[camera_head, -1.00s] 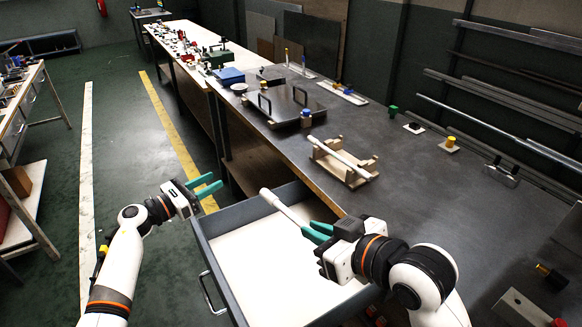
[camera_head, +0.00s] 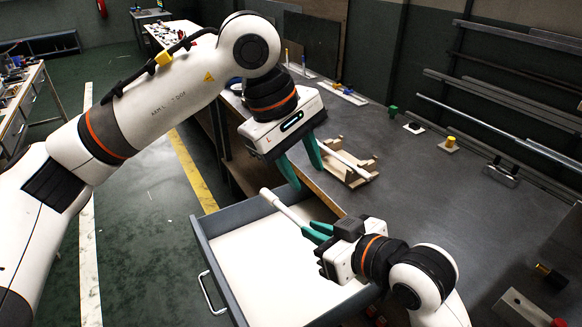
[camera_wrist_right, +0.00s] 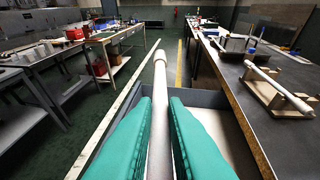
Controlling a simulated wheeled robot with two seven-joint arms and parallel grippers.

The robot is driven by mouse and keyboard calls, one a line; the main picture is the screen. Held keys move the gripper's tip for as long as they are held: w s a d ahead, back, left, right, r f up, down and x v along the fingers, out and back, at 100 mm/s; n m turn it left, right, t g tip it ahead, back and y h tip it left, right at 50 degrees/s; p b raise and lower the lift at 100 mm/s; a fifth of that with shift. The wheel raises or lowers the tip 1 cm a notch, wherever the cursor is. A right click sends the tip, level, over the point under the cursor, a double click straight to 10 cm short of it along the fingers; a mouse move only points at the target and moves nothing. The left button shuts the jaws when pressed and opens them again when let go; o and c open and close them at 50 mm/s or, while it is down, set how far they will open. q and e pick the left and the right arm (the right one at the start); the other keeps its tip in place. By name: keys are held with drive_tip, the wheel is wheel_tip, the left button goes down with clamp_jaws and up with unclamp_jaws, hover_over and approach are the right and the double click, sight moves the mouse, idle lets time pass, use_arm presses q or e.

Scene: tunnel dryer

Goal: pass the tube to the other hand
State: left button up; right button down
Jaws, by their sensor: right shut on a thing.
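A white tube (camera_head: 284,207) with a thicker collar at its far end is clamped in my right gripper (camera_head: 312,230), above the open drawer. In the right wrist view, the tube (camera_wrist_right: 160,85) runs straight out between the two green fingers. Its near end is hidden by the gripper. My left gripper (camera_head: 306,177) is open and empty, with its fingers pointing down. In the head view it appears just above and to the right of the tube's far end, apart from it.
The open drawer (camera_head: 218,262) with a pale floor lies below the held tube. A wooden rack (camera_head: 352,177) on the dark bench (camera_head: 410,200) carries another white tube, partly behind my left fingers. The rack also shows in the right wrist view (camera_wrist_right: 262,92).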

sight(303, 222)
use_arm(q)
drive_tip(key=shift+t+y, duration=0.4)
drive_tip(key=shift+y, duration=0.5)
drive_tip(key=x, duration=0.4)
drive_tip(key=a+x, duration=0.1)
drive_tip(key=x, duration=0.7)
drive_tip(key=shift+s+a+f, duration=0.15)
drive_tip(key=shift+s+a, duration=0.2)
drive_tip(key=shift+s, duration=0.05)
drive_tip(key=shift+c, duration=0.4)
clamp_jaws()
use_arm(e)
drive_tip(key=c, duration=1.4)
unclamp_jaws()
drive_tip(key=shift+a, duration=0.1)
